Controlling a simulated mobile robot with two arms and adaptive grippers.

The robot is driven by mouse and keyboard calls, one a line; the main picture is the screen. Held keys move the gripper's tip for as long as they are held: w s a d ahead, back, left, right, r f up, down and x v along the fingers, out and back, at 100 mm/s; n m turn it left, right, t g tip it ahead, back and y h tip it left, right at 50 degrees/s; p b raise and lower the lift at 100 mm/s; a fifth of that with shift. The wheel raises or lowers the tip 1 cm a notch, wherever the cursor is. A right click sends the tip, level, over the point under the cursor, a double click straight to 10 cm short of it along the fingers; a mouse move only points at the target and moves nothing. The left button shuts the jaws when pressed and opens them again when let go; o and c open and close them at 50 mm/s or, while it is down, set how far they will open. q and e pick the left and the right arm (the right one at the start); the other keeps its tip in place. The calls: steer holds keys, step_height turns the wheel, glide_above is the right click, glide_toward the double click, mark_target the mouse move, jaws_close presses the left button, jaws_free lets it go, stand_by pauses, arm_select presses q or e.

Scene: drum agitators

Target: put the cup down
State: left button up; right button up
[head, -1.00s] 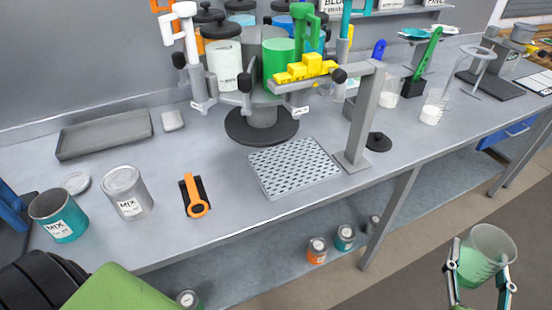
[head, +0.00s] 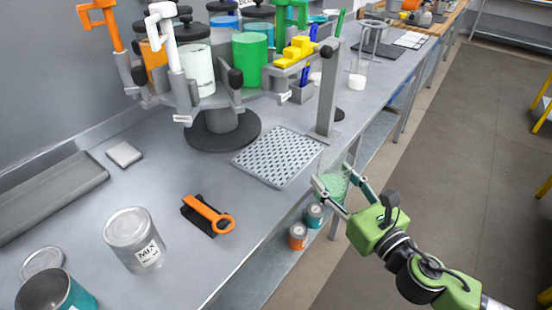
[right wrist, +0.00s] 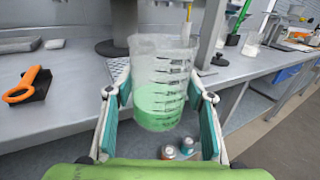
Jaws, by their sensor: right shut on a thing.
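The cup is a clear graduated beaker with green liquid in its lower part. In the head view the cup (head: 335,184) is between the fingers of my right gripper (head: 340,192), just off the front edge of the bench. In the right wrist view the cup (right wrist: 160,85) stands upright between the teal finger pads of my right gripper (right wrist: 160,110), which is shut on it. The perforated grey drip tray (head: 278,157) lies on the bench just left of the cup. My left gripper is out of view.
A grey post (head: 328,95) rises behind the cup, beside the drip tray. A carousel of paint canisters (head: 250,60) stands behind. An orange-handled tool (head: 208,215) and a MIX can (head: 134,240) sit on the bench (head: 190,270). Cans (head: 298,236) stand on the lower shelf.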

mark_target(325, 159)
steer(key=w+r+n+y, duration=0.1)
steer(key=w+r+g+y+b, duration=0.1)
steer(key=shift+w+a+n+y, duration=0.15)
steer(key=shift+a+n+y, duration=0.15)
steer(key=shift+a+n, duration=0.1)
steer(key=shift+w+a+r+g, duration=0.2)
steer(key=shift+a+r+g, duration=0.05)
steer(key=shift+r+g, duration=0.1)
steer(key=p+x, duration=0.2)
steer(key=x, duration=1.5)
steer(key=shift+w+a+p, duration=0.25)
steer(key=shift+a+p, duration=0.05)
steer(key=shift+p, duration=0.1)
steer(key=shift+f, duration=1.75)
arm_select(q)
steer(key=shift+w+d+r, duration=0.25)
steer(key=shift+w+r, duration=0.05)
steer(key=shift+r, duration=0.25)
arm_select(e)
steer(key=shift+f, duration=0.15)
steer(key=o, duration=1.3)
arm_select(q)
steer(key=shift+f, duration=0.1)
